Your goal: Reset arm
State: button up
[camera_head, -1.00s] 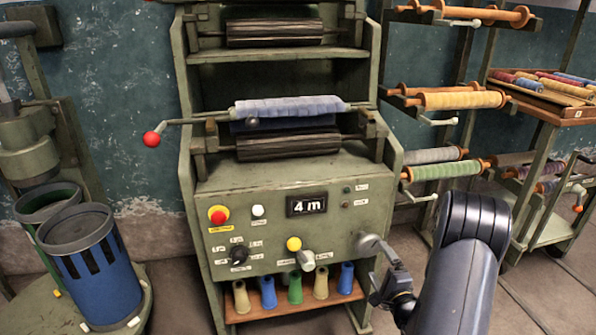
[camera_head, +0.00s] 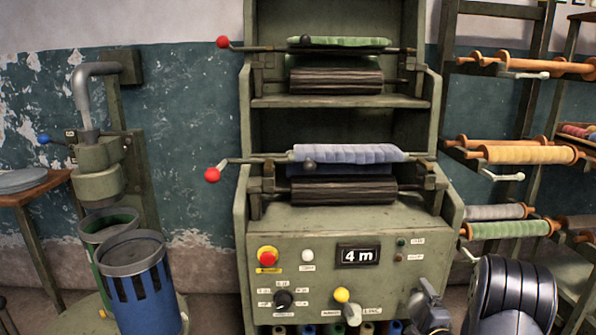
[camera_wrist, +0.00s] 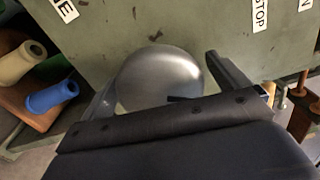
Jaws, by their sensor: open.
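My gripper (camera_head: 432,312) is at the lower right of the green machine (camera_head: 330,228) in the head view, close to its front panel and partly cut off by the bottom edge. In the wrist view my gripper (camera_wrist: 162,80) is open, with its two dark fingers apart. A round, shiny grey disc (camera_wrist: 160,75) on the machine's front shows between the fingers. I cannot tell whether the fingers touch it. Nothing is seen held.
Coloured cones such as a blue one (camera_wrist: 50,97) stand low beside my gripper. Spool racks (camera_head: 515,228) are at right, a blue bin (camera_head: 140,280) at left.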

jog(key=s+p, duration=0.2)
jog(key=s, duration=0.8)
jog(key=w+b, duration=0.2)
jog(key=w, duration=0.8)
jog(key=shift+w, duration=0.2)
jog(key=shift+s+n+b, duration=0.2)
jog(key=shift+n+b, duration=0.1)
jog(key=shift+n, duration=0.4)
jog(key=n, duration=0.3)
jog(key=shift+b, duration=0.4)
jog(key=n+b, duration=0.1)
jog(key=n, duration=1.1)
jog(key=shift+n, duration=0.3)
jog(key=n, duration=0.4)
jog(key=shift+n+p, duration=0.3)
jog(key=shift+n, duration=0.5)
